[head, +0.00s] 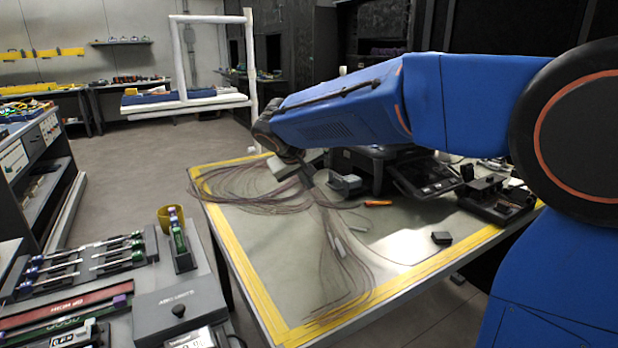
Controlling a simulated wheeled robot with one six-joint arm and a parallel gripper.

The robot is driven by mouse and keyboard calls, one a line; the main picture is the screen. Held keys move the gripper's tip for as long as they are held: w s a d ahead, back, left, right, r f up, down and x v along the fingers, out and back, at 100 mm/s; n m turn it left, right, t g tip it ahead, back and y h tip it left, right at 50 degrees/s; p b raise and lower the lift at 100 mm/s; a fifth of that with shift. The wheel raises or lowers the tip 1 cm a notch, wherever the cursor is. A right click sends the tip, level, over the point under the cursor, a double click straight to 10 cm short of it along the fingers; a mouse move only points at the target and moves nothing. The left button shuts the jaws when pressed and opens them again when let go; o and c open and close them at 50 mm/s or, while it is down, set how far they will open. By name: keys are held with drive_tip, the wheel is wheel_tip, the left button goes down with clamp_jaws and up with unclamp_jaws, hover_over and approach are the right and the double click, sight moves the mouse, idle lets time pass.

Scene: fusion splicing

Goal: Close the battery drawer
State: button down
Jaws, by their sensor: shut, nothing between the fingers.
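The dark fusion splicer (362,167) stands on the work table, partly hidden behind my blue arm. A grey block, which looks like the battery drawer (346,185), sticks out at the splicer's lower left side. My gripper (312,182) is small and dark in the view, at the end of my arm, just left of the grey block. Its fingers are shut with nothing between them. I cannot tell whether the fingertips touch the drawer.
Thin fibre bundles (335,255) spread over the yellow-edged table (265,255). An orange tool (378,203) and a small dark box (441,238) lie to the right, with another dark device (497,197) beyond. A tool bench (150,275) stands at front left.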

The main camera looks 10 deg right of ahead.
sight(351, 179)
drive_tip(key=x, duration=0.6)
drive_tip(key=shift+d+f, duration=0.15)
drive_tip(key=shift+w+d+r, duration=0.15)
drive_tip(key=shift+d+r, duration=0.05)
drive_tip(key=shift+d, duration=0.3)
drive_tip(key=shift+w+d+r, duration=0.15)
drive_tip(key=shift+d, duration=0.4)
drive_tip(key=shift+w+d+r, duration=0.1)
drive_tip(key=shift+w+d, duration=0.2)
drive_tip(key=shift+d, duration=0.45)
drive_tip(key=shift+d, duration=0.1)
drive_tip(key=w+d, duration=0.1)
drive_tip(key=d, duration=0.2)
drive_tip(key=w+d, duration=0.1)
drive_tip(key=d, duration=0.2)
drive_tip(key=w+d, duration=0.1)
drive_tip(key=d, duration=0.2)
